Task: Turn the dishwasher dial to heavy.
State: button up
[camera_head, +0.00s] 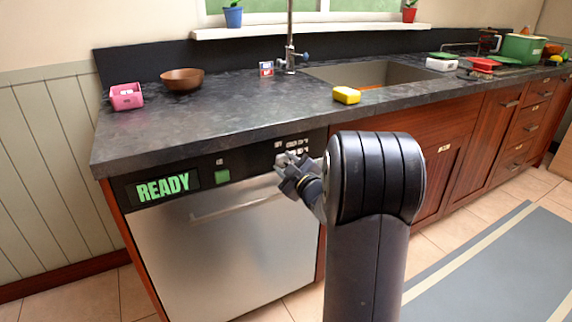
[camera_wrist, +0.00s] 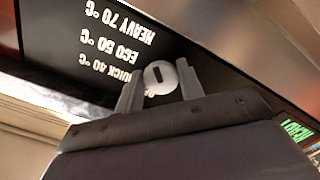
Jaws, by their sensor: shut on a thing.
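The dishwasher (camera_head: 240,255) has a steel front and a black control panel with a green "READY" display (camera_head: 163,187). My gripper (camera_head: 287,160) is at the panel's right part. In the wrist view the round white dial (camera_wrist: 161,78) with a short dark mark sits between the fingers of my gripper (camera_wrist: 159,84), which is shut on it. The dial labels (camera_wrist: 118,38) appear upside down: heavy 70 °C, eco and quick 40 °C. The mark runs roughly up and down in that picture; I cannot tell which label it points to. In the head view my fingers mostly hide the dial.
A green button (camera_head: 222,176) is left of my gripper, and the dishwasher handle (camera_head: 235,208) runs below it. The dark countertop (camera_head: 235,110) overhangs the panel, with a pink holder (camera_head: 126,96), a bowl (camera_head: 182,79) and a yellow sponge (camera_head: 347,95) on it.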

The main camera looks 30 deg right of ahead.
jog(key=shift+f, duration=0.15)
jog(key=o, duration=1)
jog(key=shift+c, duration=0.2)
jog(key=shift+s, duration=0.1)
jog(key=s+p, duration=0.1)
jog(key=s, duration=0.9)
jog(key=shift+s+d, duration=0.2)
jog(key=shift+s, duration=0.15)
jog(key=shift+w, duration=0.15)
jog(key=w, duration=0.7)
jog(key=w+b, duration=0.1)
jog(key=w, duration=0.2)
jog(key=shift+w+a, duration=0.25)
jog(key=shift+w, duration=0.1)
